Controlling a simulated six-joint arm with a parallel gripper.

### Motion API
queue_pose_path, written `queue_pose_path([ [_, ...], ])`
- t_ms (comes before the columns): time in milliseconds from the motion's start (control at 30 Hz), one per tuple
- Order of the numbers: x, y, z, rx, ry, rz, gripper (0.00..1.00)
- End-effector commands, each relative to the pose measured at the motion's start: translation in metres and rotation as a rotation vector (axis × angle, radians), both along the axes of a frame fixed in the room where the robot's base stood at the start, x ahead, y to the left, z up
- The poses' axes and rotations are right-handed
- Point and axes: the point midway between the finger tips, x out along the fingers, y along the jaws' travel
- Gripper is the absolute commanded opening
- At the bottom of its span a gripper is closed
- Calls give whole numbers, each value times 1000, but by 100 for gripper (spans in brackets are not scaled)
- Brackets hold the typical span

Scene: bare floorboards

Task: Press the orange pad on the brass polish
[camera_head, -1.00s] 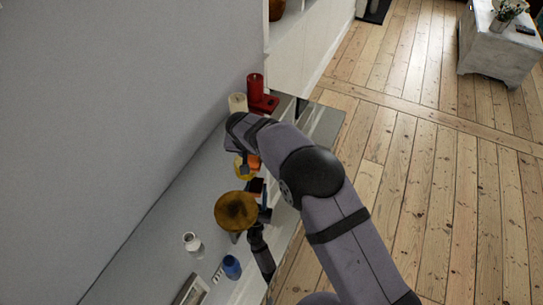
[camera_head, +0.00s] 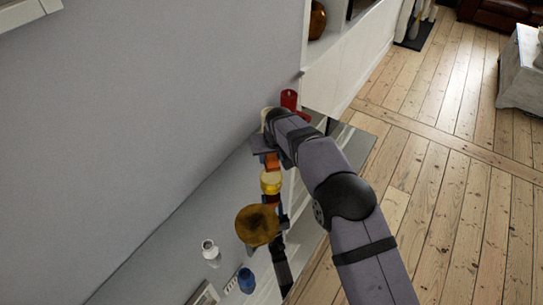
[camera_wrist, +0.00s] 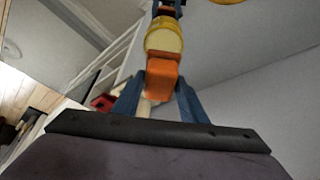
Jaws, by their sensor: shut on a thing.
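My gripper (camera_wrist: 158,100) is shut on the orange pad (camera_wrist: 162,80), with a blue finger on each side of it in the wrist view. The orange pad also shows in the head view (camera_head: 272,161), just below the end of my arm. The brass polish appears to be the round yellow tin (camera_head: 271,183) with a pale face, just beyond the pad; it also shows in the wrist view (camera_wrist: 164,40). Pad and tin adjoin in both pictures; I cannot tell whether they touch. My wrist hides most of my gripper in the head view.
A brown-gold disc (camera_head: 258,225) stands near the tin. A white bottle (camera_head: 210,250) and a blue jar (camera_head: 246,279) stand closer. A red object (camera_head: 289,100) is behind my wrist. The grey wall (camera_head: 150,120) borders the glossy surface, which seems to mirror my arm.

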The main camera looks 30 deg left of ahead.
Motion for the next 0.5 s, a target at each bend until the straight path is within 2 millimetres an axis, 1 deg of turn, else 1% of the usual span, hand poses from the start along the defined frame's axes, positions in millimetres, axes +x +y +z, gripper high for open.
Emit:
queue_pose_path([
  [267,0,0,-18,-1,-1,0,21],
  [500,0,0,-40,-2,1,0,21],
])
